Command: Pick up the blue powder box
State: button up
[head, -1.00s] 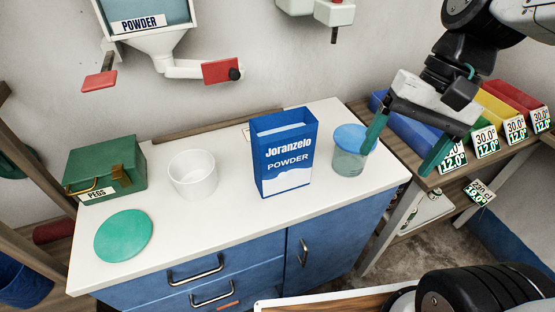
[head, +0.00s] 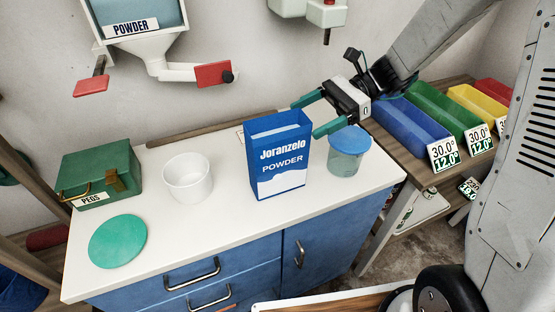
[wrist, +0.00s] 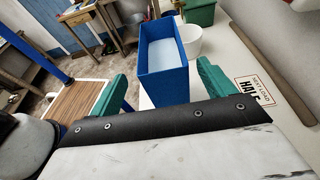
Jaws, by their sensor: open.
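The blue powder box (head: 279,160), marked "Joranzelo POWDER", stands upright on the white counter (head: 222,225), its top open. In the wrist view the box (wrist: 163,80) shows ahead, between the two green fingertips, with pale powder inside. My gripper (head: 305,115) is open, at the upper right of the box, its green fingers pointing left toward the box's top. The near finger overlaps the box's upper right edge in the head view; I cannot tell whether it touches. In the wrist view my gripper (wrist: 162,85) holds nothing.
A white cup (head: 187,178), a green disc (head: 117,241) and a green pegs box (head: 102,174) are on the left. A powder dispenser (head: 155,40) hangs on the wall. Coloured bins (head: 410,127) stand right.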

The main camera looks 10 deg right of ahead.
aim_at(288, 126)
jog(key=x, duration=0.6)
jog(key=shift+w+a+r, duration=0.1)
jog(key=shift+w+r, duration=0.05)
jog(key=shift+w, duration=0.05)
grip_shut()
